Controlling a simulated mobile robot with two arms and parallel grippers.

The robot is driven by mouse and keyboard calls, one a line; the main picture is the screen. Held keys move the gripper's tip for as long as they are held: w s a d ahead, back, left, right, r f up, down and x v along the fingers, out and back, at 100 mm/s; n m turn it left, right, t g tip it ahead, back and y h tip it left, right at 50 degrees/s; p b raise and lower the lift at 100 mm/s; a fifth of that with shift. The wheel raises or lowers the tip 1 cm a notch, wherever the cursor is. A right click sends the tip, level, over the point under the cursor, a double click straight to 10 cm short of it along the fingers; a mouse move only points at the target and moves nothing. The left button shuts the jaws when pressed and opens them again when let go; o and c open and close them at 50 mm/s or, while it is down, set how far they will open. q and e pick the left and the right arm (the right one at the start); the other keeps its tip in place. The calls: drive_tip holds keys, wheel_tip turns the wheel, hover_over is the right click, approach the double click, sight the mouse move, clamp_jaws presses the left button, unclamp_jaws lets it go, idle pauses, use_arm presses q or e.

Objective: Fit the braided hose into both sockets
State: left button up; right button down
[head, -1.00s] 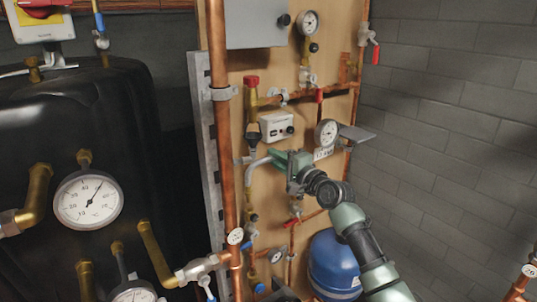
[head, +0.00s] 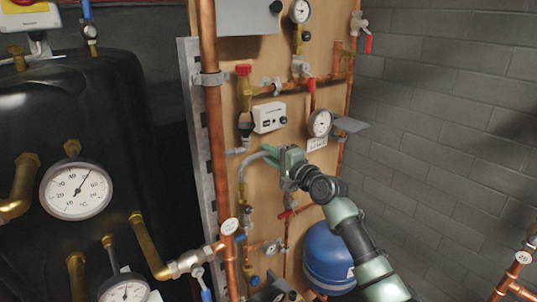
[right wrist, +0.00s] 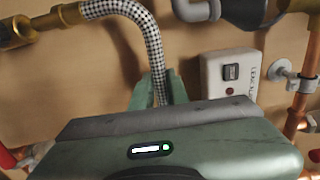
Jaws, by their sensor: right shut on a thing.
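The braided hose (head: 245,170) is a grey curved hose in front of the wooden board. In the right wrist view its black-and-white braid (right wrist: 140,22) bends from the upper left down to my right gripper. Its far end there meets a brass fitting (right wrist: 68,14); how deep it sits I cannot tell. My right gripper (head: 277,157), green, is shut on the hose near its other end. In the wrist view my green fingers (right wrist: 160,95) hold it, and that hose end is hidden behind the gripper body. My left gripper is not in view.
A white box (head: 269,117) and a dial gauge (head: 319,123) sit near my right gripper. A blue vessel (head: 328,258) is below my arm; a thick copper pipe (head: 212,140) runs along the left.

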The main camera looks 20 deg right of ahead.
drive_tip(key=shift+r, duration=0.2)
drive_tip(key=shift+f+b, duration=1.1)
drive_tip(key=shift+f, duration=0.9)
idle(2.0)
drive_tip(key=c, duration=1.3)
unclamp_jaws()
drive_tip(key=shift+f, duration=0.1)
drive_tip(key=shift+s+d, duration=0.1)
drive_tip(key=shift+s, duration=0.05)
drive_tip(key=p+v, duration=0.4)
drive_tip(key=v, duration=0.4)
